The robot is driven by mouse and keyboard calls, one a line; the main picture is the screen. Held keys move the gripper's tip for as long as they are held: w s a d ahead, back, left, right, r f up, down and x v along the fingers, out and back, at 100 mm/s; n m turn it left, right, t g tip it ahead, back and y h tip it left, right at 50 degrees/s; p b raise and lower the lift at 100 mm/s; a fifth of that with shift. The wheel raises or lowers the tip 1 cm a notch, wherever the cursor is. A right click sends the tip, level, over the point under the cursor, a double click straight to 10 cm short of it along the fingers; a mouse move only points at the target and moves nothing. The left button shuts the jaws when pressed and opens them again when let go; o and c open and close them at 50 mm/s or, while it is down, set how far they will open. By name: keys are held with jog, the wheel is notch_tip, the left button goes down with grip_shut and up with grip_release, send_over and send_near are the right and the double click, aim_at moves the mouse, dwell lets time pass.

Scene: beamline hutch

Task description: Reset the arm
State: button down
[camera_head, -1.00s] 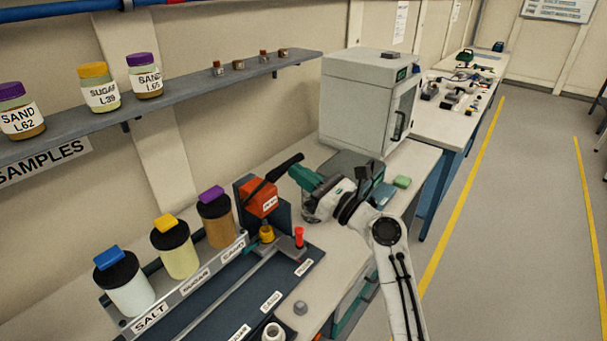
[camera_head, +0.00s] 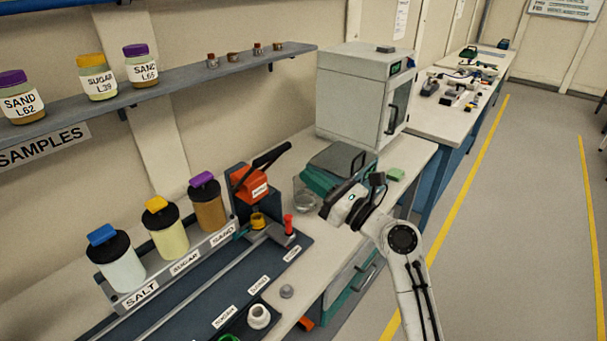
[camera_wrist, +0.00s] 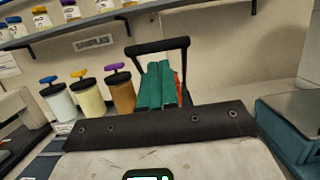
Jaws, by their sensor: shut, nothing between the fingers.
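My gripper (camera_wrist: 161,85) shows in the wrist view as two green fingers pressed together with nothing between them. In the head view the white end of my arm is over the bench's front part, right of the orange-red press (camera_head: 250,182); the fingers cannot be made out there. The press's black lever handle (camera_head: 272,158) is raised and angled to the right. In the wrist view the handle (camera_wrist: 157,46) rises behind the fingers, which partly hide the press body. The gripper appears apart from the handle.
Salt (camera_head: 120,268), sugar (camera_head: 168,238) and sand (camera_head: 208,208) dispensers stand left of the press. A glass dish (camera_head: 305,197) and a grey-lidded teal device (camera_head: 338,162) are close to my arm. A white cabinet (camera_head: 350,95) stands behind. The floor at right is clear.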

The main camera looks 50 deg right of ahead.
jog(key=b+v, duration=0.1)
jog(key=v, duration=0.5)
jog(key=shift+s+b, duration=0.35)
jog(key=shift+r, duration=0.1)
jog(key=s+a+f+n+g+y, duration=0.1)
jog(key=a+f+n+g+y, duration=0.1)
jog(key=a+f+n+g, duration=0.55)
jog(key=s+a+f+n+g+y, duration=0.15)
jog(key=a+f+n, duration=0.25)
jog(key=f+n, duration=0.6)
jog(key=s+a+f+n+g+h, duration=0.2)
jog(key=s+f+n+g, duration=0.3)
jog(key=s+n, duration=0.3)
jog(key=s+a+f+n+g+h, duration=0.2)
jog(key=s+f+n+g, duration=0.3)
jog(key=s+n, duration=0.4)
jog(key=shift+f+g, duration=0.4)
